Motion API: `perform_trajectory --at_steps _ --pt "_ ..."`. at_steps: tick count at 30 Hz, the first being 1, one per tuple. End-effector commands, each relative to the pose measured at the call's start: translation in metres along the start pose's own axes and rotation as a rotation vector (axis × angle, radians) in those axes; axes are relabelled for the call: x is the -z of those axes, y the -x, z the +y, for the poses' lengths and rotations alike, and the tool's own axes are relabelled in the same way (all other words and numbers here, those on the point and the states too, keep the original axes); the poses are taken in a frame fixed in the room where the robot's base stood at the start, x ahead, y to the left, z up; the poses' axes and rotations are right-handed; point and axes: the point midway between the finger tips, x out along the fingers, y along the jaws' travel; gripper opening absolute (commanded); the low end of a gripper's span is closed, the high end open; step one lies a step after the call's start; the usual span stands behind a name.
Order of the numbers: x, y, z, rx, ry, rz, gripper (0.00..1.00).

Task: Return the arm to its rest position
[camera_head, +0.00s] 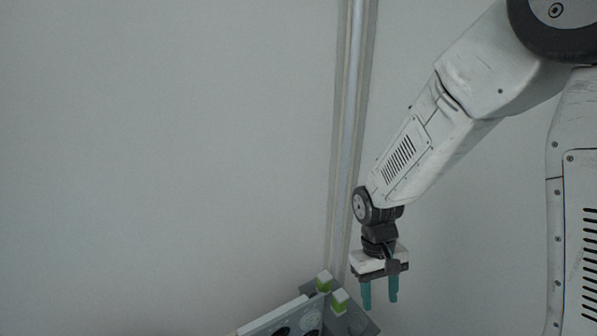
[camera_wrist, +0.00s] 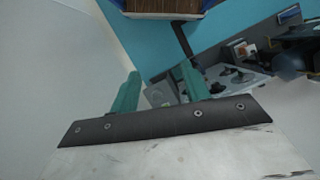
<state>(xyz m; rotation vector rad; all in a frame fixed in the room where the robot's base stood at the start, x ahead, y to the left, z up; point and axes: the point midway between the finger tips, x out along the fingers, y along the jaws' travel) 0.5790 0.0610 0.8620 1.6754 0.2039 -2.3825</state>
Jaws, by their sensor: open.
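My white arm comes in from the upper right in the head view and bends down at the wrist. My gripper (camera_head: 379,297) hangs at its end with two teal fingers pointing down. The fingers are apart with nothing between them. In the wrist view the same gripper (camera_wrist: 160,88) shows its two teal fingers spread, and no object is held. In the head picture the gripper is just right of a grey surface with green-and-white blocks; I cannot tell whether it is above or beside it.
Green-and-white blocks (camera_head: 339,299) stand on a dark grey surface at the bottom. A light panel with dark round parts (camera_head: 283,324) is left of them. A pale vertical strip (camera_head: 349,120) runs up the wall.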

Motion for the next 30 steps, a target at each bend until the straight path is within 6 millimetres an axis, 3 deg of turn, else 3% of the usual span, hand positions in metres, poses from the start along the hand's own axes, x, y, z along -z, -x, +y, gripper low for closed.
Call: perform_trajectory --at_steps 1,7,12,18,24,30 --pt "-0.017 0.019 0.005 0.005 -0.013 0.008 0.47" --pt "-0.088 0.072 0.021 0.025 -0.058 0.016 0.47" --pt "-0.145 0.102 0.030 0.041 -0.100 0.058 0.47" --pt "-0.200 0.126 0.038 0.052 -0.157 0.173 0.47" --pt "-0.232 0.145 0.044 0.048 -0.215 0.346 0.47" --pt "-0.246 0.160 0.049 0.041 -0.251 0.448 0.47"
